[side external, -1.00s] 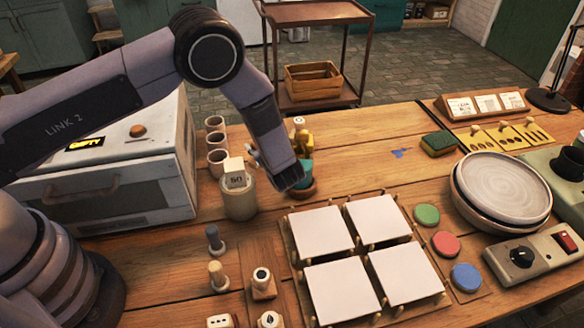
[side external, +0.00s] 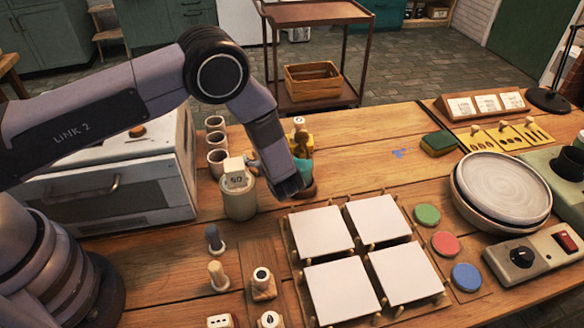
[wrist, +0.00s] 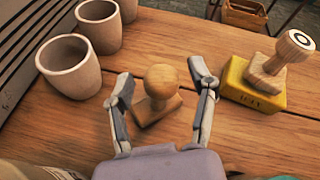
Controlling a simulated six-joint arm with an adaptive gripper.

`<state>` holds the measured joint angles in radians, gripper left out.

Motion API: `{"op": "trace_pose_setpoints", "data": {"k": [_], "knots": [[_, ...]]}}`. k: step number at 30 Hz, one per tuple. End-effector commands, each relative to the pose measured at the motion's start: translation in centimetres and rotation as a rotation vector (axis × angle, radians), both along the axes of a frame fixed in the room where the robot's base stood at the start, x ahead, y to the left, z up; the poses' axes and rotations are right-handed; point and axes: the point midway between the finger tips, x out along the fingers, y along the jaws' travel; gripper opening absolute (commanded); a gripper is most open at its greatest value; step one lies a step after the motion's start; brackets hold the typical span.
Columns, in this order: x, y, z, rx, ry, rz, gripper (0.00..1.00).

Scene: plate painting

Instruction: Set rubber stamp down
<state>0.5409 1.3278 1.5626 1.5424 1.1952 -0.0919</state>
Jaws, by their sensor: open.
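A wooden rubber stamp (wrist: 160,90) with a round knob and a square base stands upright on the table in the wrist view. My gripper (wrist: 161,72) is open, with one finger on each side of the stamp and gaps showing between the fingers and the knob. In the side view my gripper (side external: 255,163) is mostly hidden behind my wrist, and I cannot make out this stamp there. A second stamp (wrist: 278,62) rests on a yellow pad (wrist: 250,88) to the right in the wrist view; the pad also shows in the side view (side external: 304,142).
Several clay cups (wrist: 72,66) stand to the left. A round jar (side external: 239,203) stands close to my gripper. More wooden stamps (side external: 263,285) stand in front, beside a rack of white tiles (side external: 320,230). Stacked plates (side external: 503,190) are at the right.

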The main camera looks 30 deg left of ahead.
Motion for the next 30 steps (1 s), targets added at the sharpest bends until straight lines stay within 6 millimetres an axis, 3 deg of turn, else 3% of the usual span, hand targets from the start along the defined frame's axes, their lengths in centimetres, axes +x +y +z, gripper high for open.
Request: {"op": "trace_pose_setpoints", "data": {"k": [5, 18, 30], "knots": [[-0.6, -1.1, 0.7, 0.0, -0.001, -0.004, 0.57], [-5.4, -7.9, 4.0, 0.0, -0.001, -0.003, 0.57], [-6.4, -9.2, 4.6, 0.001, 0.0, 0.0, 0.57]]}}
